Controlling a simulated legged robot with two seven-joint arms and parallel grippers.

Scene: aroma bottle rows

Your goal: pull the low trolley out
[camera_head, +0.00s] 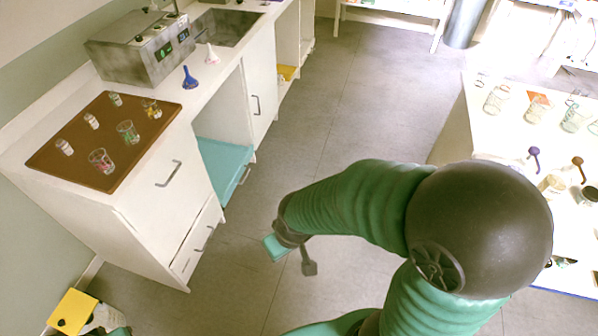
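The low trolley (220,162) has a flat teal top and stands in the gap under the white counter at left. Its front side carries a pale handle (244,176) facing the aisle. Its rear part is hidden under the counter. My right gripper (292,258) hangs over the open floor, right of and nearer than the trolley, apart from it. Its two fingers look spread, with nothing between them. My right arm comes in from the lower right.
The counter (205,92) holds a brown tray (75,150) with several glasses, a steel appliance (140,52) and small funnels. A white table (470,125) with glassware stands at right. A yellow object (73,311) is at lower left. The grey floor between is clear.

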